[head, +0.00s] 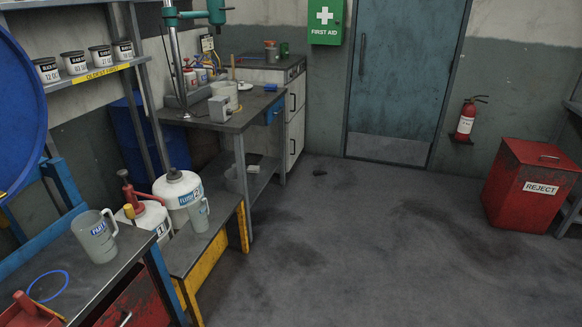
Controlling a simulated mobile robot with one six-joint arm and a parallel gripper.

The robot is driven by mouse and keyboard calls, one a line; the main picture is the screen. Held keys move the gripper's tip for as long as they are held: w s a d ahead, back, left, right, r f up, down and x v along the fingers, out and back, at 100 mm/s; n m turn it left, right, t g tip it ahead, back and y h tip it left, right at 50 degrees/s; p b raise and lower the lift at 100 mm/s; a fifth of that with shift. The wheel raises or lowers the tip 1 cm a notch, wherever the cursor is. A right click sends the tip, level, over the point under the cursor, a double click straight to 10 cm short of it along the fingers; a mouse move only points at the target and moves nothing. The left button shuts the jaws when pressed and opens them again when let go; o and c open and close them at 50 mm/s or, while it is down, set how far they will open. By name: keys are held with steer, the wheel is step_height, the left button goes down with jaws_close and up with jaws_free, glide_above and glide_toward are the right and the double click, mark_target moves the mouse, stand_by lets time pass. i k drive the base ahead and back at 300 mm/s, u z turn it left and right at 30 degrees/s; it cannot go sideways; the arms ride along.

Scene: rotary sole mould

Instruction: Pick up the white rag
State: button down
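I cannot make out a white rag for certain. A small pale item (254,159) lies on the lower shelf of the workbench (262,178), too small to tell what it is. Another small pale item (245,86) lies on the bench top beside a pale bucket (224,91). My gripper is not in view.
A grey jug (97,238) stands on the near-left bench. A red reject bin (522,190) stands at right.

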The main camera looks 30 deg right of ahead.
mark_target(256, 170)
steer(key=z, duration=0.7)
steer(key=k, duration=1.05)
steer(key=i, duration=0.95)
